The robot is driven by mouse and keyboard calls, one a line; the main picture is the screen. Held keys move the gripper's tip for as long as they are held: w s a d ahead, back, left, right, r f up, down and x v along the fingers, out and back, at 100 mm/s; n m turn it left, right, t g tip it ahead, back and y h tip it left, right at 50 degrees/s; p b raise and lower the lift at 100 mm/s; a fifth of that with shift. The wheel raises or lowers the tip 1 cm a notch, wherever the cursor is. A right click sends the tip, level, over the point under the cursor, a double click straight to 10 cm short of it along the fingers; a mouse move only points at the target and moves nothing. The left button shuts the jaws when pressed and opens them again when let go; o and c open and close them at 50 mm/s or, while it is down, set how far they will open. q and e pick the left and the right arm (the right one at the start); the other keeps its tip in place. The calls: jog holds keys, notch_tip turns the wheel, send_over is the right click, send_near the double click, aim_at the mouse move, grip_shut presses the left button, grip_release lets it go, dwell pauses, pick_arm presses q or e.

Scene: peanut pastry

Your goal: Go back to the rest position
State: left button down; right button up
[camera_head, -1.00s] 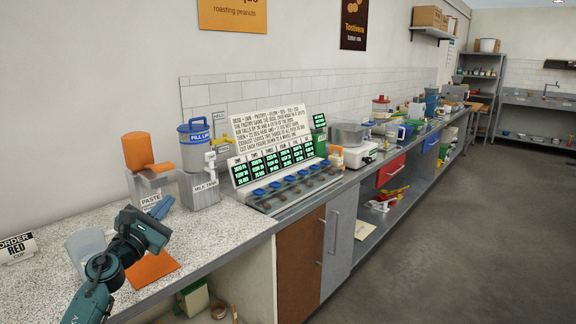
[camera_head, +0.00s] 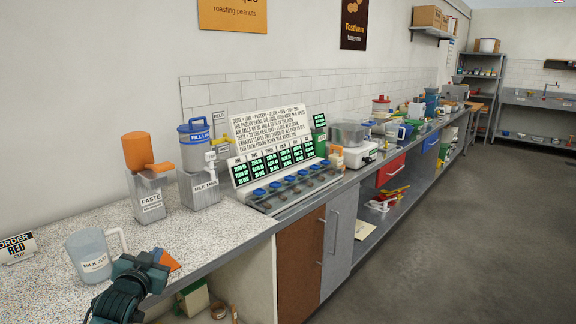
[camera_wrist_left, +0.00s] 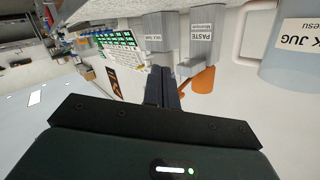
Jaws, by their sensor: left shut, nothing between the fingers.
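My left gripper (camera_head: 150,268) is at the front edge of the speckled counter, to the right of and in front of the clear milk jug (camera_head: 88,256). In the left wrist view its dark fingers (camera_wrist_left: 162,88) are together with nothing between them. The gripper hides most of an orange mat (camera_head: 168,261) on the counter. The jug shows at the right edge of the left wrist view (camera_wrist_left: 292,58). My right gripper is in neither view.
The paste dispenser (camera_head: 149,196) and milk tank (camera_head: 199,188) stand at the back of the counter. A sloped panel (camera_head: 280,172) with screens and blue knobs is to their right. An order sign (camera_head: 17,248) is at the far left. Open floor (camera_head: 450,220) lies at the right.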

pick_arm(q)
jog(key=s+d+f+g+h, duration=0.2)
jog(key=s+d+f, duration=0.7)
jog(key=s+f, duration=0.55)
jog(key=s+d+f+g, duration=0.1)
jog(key=s+d, duration=0.2)
jog(key=s, duration=0.4)
jog(key=s+d+f+g+h, duration=0.1)
jog(key=s+d+f, duration=0.1)
jog(key=s, duration=0.5)
jog(key=s+d+f+g+h, duration=0.1)
jog(key=s+d+f, duration=0.1)
jog(key=s, duration=0.5)
jog(key=shift+s+d+g, duration=0.3)
jog(key=shift+d, duration=0.6)
